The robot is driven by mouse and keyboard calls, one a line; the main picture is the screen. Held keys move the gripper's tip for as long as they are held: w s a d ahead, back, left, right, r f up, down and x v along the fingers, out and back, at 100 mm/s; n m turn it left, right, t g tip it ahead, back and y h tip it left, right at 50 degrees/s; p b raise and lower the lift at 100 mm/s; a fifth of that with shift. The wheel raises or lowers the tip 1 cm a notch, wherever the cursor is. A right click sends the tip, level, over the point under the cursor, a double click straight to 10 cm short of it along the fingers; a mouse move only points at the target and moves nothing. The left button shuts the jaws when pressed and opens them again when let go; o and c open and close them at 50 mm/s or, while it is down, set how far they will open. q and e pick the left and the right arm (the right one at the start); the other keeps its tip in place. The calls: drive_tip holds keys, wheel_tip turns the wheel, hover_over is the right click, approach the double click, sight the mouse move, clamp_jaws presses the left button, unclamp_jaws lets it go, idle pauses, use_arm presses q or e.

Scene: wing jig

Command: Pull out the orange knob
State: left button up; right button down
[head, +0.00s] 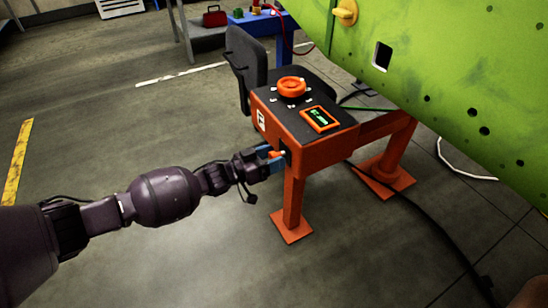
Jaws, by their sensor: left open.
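My left gripper (273,158) reaches in from the left to the left end of the orange console (325,150). Its blue-tipped fingers are open. A small orange knob (277,154) shows between the fingertips, close to a dark patch on the console's side. Whether the fingers touch it is too small to tell. A larger round orange knob (291,86) sits on the console's black top, apart from the gripper. My right gripper is not in view.
A small display with green text (320,119) is on the console top. A black chair (247,65) stands behind it. A green panel (450,75) fills the upper right. A black cable (425,215) crosses the floor at right. The floor at left is clear.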

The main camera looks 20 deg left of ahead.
sight(271, 158)
use_arm(q)
drive_tip(key=shift+w+d, duration=0.15)
drive_tip(key=shift+w, duration=0.05)
clamp_jaws()
drive_tip(key=shift+s+a+r, duration=0.1)
drive_tip(key=shift+s+a, duration=0.1)
drive_tip(key=shift+s, duration=0.05)
drive_tip(key=p+v, duration=0.1)
drive_tip(key=v, duration=0.1)
drive_tip(key=shift+s+a+r, duration=0.1)
drive_tip(key=shift+s+a, duration=0.1)
drive_tip(key=shift+s, duration=0.05)
drive_tip(key=shift+f, duration=0.25)
drive_tip(key=shift+c, duration=1.8)
unclamp_jaws()
drive_tip(key=shift+s, duration=0.1)
drive_tip(key=o, duration=0.4)
drive_tip(key=shift+s+a, duration=0.1)
drive_tip(key=shift+a, duration=0.05)
drive_tip(key=shift+c, duration=0.2)
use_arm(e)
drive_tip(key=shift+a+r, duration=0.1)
